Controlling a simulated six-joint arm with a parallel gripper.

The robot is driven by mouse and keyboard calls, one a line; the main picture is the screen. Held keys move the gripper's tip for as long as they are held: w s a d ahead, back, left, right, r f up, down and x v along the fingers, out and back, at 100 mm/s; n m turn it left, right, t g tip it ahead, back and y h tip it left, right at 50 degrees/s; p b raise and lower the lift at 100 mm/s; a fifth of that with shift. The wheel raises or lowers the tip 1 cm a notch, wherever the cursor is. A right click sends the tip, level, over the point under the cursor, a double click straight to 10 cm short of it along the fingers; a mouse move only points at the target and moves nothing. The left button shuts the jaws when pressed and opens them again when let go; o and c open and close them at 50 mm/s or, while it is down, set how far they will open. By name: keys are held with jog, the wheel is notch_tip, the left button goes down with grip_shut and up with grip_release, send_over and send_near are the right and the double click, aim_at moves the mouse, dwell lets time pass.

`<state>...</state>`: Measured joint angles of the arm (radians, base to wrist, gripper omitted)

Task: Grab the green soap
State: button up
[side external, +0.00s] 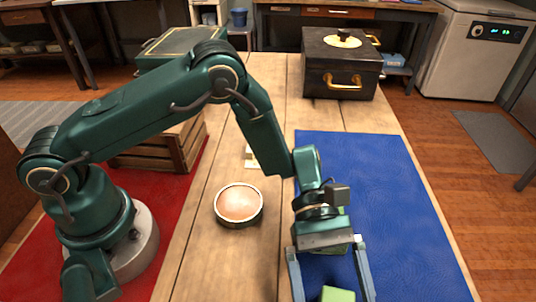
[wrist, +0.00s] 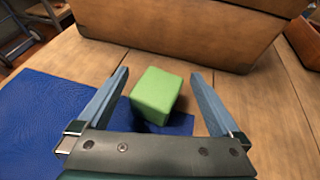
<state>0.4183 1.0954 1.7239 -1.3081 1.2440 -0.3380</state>
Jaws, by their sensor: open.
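The green soap is a light green block. In the wrist view the soap (wrist: 157,93) sits at the edge of the blue mat, between my gripper's (wrist: 160,77) two fingers, with a gap on each side. In the side external view the soap (side external: 338,294) is cut off by the bottom edge, and my gripper (side external: 333,291) points down around it with its fingers spread. The jaws are open and hold nothing. Another green patch (side external: 336,249) shows behind the gripper; I cannot tell what it is.
The blue mat (side external: 375,175) covers the table's right side. A round dish (side external: 239,204) stands left of the gripper. A black box with gold handles (side external: 325,78) and a wooden crate (side external: 165,147) stand farther back. In the wrist view a brown wooden container (wrist: 180,30) stands beyond the soap.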

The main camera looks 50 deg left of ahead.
jog(key=shift+x, duration=1.4)
jog(key=c, duration=1.3)
jog(key=shift+r, duration=0.1)
